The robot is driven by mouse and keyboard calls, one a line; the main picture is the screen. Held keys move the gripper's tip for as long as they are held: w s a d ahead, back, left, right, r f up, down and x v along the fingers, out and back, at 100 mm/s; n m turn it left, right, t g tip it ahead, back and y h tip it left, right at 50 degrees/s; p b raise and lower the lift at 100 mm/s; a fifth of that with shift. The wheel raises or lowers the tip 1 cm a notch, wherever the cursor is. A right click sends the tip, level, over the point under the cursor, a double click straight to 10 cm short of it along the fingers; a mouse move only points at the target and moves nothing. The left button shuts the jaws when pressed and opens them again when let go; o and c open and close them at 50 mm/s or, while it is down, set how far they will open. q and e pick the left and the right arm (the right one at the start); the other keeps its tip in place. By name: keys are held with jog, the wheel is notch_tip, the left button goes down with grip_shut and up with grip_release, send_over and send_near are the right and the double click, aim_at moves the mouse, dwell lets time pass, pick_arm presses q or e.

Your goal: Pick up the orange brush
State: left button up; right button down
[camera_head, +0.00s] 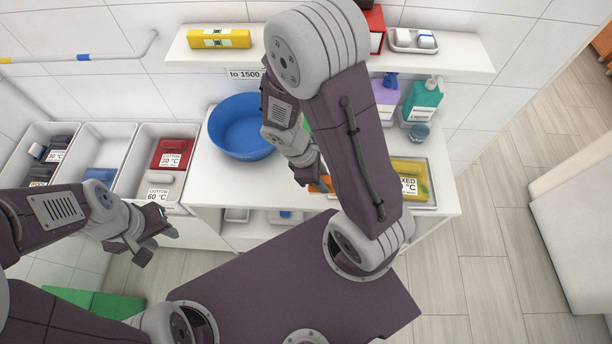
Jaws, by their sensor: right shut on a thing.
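The orange brush (322,184) shows only as a small orange patch at the tip of my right gripper (314,184), at the front of the white counter. My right arm covers most of it. My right gripper is shut on it; I cannot tell whether the brush is lifted clear of the counter. My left gripper (153,238) is open and empty, in front of the bins at the left.
A blue bowl (240,127) stands on the counter left of my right gripper. A tray (428,203) with a yellow labelled item (418,172) lies to the right. Teal (422,100) and purple bottles stand behind. Labelled bins (123,133) line the left. A shelf (200,57) hangs above.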

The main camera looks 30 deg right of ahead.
jog(key=shift+s+d+r, duration=0.3)
jog(key=shift+s+r, duration=0.1)
jog(key=shift+s, duration=0.2)
jog(key=shift+s+d+r, duration=0.25)
jog(key=shift+s+r, duration=0.1)
jog(key=shift+s, duration=0.2)
jog(key=b, duration=0.2)
jog(key=s+b, duration=0.1)
jog(key=b, duration=0.1)
jog(key=shift+d+r, duration=0.25)
jog(key=shift+d, duration=0.15)
jog(key=shift+s+r+b, duration=0.45)
jog(key=shift+s+b, duration=0.05)
jog(key=shift+b, duration=0.05)
